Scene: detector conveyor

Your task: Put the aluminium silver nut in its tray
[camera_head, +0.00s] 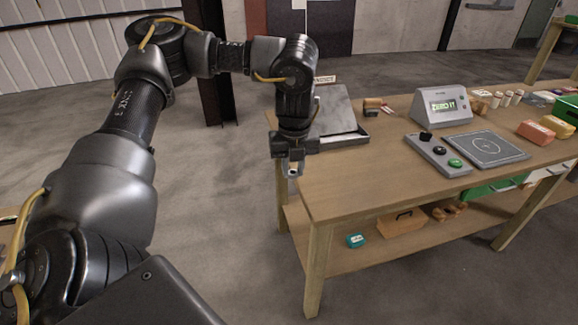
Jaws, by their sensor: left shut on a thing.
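My left gripper (294,162) points down at the left end of the wooden table, shut on a small silver piece that looks like the nut (294,173). The nut is small and partly hidden by the fingers. It hangs close to the table's left edge; I cannot tell whether it is over the tabletop. My right gripper is not in view.
On the table (377,178) stand a detector box with a green display (441,107), a button panel (439,154) and a grey square plate (487,149). Several small boxes and containers crowd the right end. The front left tabletop is clear. A lower shelf holds a wooden box (402,222).

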